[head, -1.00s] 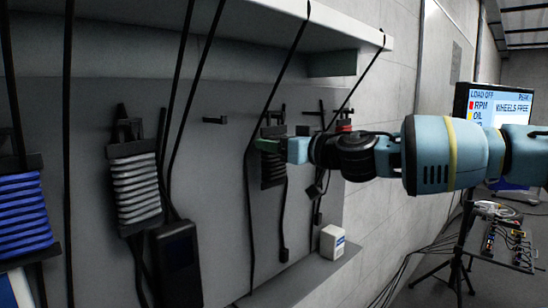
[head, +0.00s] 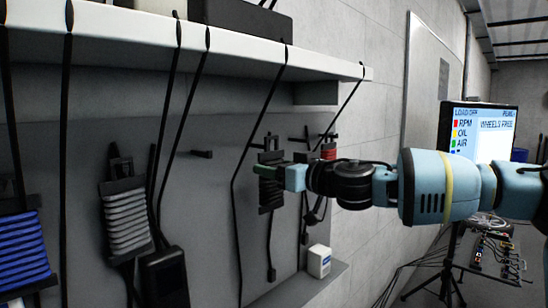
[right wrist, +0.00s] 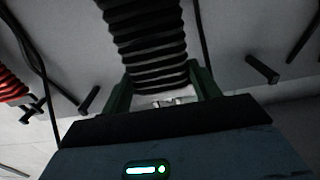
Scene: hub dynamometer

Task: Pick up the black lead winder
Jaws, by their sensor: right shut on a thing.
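The black lead winder (head: 271,194) is a dark ribbed bundle of wound lead against the grey panel, with a lead hanging below it. My right gripper (head: 264,171) reaches in from the right and is shut on its upper part; the gripper's green fingertip shows there. In the right wrist view the black winder (right wrist: 150,40) runs up from between the two green fingers (right wrist: 163,88). Whether it still rests on its peg cannot be told. My left gripper is not in view.
A grey winder (head: 127,218), a blue winder (head: 22,252) and a red winder (head: 329,151) hang along the panel. Black cords drop from the white shelf (head: 250,55). A small white box (head: 319,261) sits on the lower ledge. A monitor (head: 482,135) stands at right.

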